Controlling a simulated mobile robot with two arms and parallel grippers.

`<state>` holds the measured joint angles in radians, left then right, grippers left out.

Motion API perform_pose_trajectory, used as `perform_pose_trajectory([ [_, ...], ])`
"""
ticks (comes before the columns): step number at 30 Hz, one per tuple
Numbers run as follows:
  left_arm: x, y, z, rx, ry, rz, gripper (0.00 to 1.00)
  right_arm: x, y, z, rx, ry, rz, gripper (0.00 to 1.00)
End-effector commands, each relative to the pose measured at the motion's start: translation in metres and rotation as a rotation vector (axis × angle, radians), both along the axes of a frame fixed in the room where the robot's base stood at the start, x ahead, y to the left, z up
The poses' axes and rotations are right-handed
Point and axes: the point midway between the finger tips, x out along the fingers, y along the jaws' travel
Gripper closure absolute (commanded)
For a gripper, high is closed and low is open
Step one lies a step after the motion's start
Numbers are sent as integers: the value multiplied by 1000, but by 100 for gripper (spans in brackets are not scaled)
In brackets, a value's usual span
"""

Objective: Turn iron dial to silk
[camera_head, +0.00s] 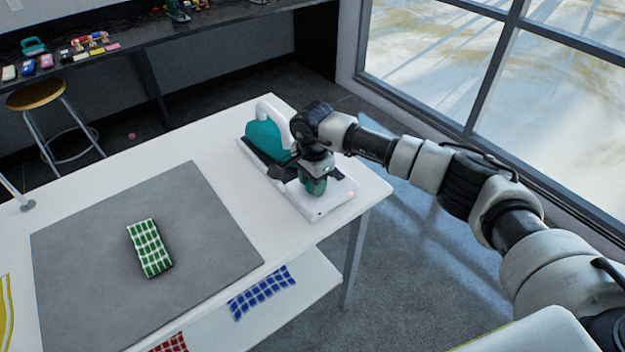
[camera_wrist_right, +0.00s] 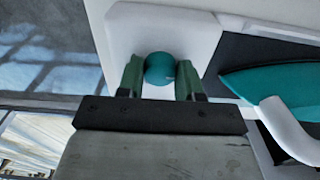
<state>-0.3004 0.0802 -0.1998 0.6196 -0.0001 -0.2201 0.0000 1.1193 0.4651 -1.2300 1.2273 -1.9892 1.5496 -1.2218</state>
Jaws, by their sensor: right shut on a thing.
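The iron, teal with a white handle (camera_head: 268,133), rests on a white base (camera_head: 325,203) at the right end of the white table. In the right wrist view the teal iron body (camera_wrist_right: 275,80) is at the right. My right gripper (camera_head: 314,188) points down over the near end of the base. In the right wrist view my right gripper (camera_wrist_right: 160,75) has its two fingers on either side of the round teal dial (camera_wrist_right: 159,68) and is shut on it. The dial's markings cannot be read. My left gripper is not in view.
A grey mat (camera_head: 90,240) with a folded green-checked cloth (camera_head: 150,248) lies on the table. Blue (camera_head: 262,291) and red checked cloths lie on a lower shelf. A stool (camera_head: 38,95) and a dark counter (camera_head: 150,38) stand behind. Windows are at the right.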

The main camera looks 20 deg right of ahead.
Motion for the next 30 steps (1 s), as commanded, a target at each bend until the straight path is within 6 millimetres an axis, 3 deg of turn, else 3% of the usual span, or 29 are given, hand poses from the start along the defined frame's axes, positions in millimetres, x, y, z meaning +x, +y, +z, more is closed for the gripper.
perform_pose_trajectory([
  [14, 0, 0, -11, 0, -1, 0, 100, 1, 0, -1, 0, -3, -125, 88],
  [30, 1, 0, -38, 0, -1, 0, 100, 1, 0, -1, 1, -4, -610, 88],
])
